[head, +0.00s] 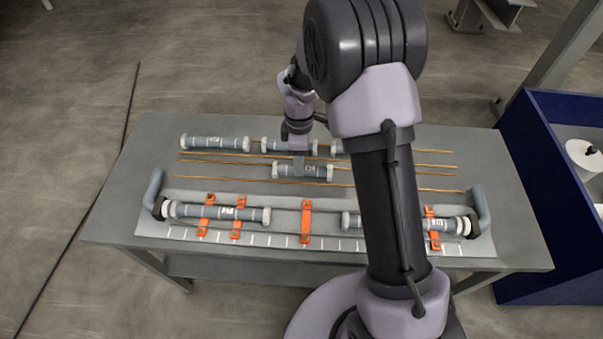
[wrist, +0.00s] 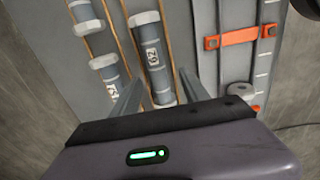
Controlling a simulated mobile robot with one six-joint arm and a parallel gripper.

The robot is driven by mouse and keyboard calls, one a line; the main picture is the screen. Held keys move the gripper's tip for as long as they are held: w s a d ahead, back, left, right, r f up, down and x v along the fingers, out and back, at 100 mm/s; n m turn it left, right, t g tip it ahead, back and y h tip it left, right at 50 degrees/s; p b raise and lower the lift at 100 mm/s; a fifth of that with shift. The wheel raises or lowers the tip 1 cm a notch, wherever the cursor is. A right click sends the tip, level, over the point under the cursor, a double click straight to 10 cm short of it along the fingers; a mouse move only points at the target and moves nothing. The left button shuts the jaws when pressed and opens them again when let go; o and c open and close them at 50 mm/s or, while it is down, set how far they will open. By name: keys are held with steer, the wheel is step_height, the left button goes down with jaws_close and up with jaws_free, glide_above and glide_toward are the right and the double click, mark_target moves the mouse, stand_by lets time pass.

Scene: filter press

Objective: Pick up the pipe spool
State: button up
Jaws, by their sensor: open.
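A short grey pipe spool (head: 318,172) with pale end collars and a white label lies on the table between thin copper-coloured rods. It also shows in the wrist view (wrist: 154,62), where its near end lies between the two fingers. My gripper (head: 298,165) is over this spool, towards its left half in the head view. In the wrist view my gripper (wrist: 160,80) is open, one finger on each side of the spool, and nothing is clamped. I cannot tell how far the fingertips are above the table. My arm hides part of the table's right side.
Other spools (head: 215,143) lie in a row behind. In front, a pale fixture board (head: 270,240) carries spools under orange clamps (head: 306,222), with elbows (head: 154,188) at both ends. A blue bin (head: 545,255) stands right of the table.

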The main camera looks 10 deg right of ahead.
steer(key=f+b, duration=0.1)
steer(key=f, duration=0.2)
steer(key=f+b, duration=0.1)
steer(key=f, duration=0.1)
steer(key=shift+w+d+f+b, duration=0.2)
steer(key=shift+w+f+b, duration=0.05)
steer(key=shift+f+b, duration=0.1)
steer(key=shift+r, duration=0.2)
steer(key=shift+c, duration=1.1)
jaws_close()
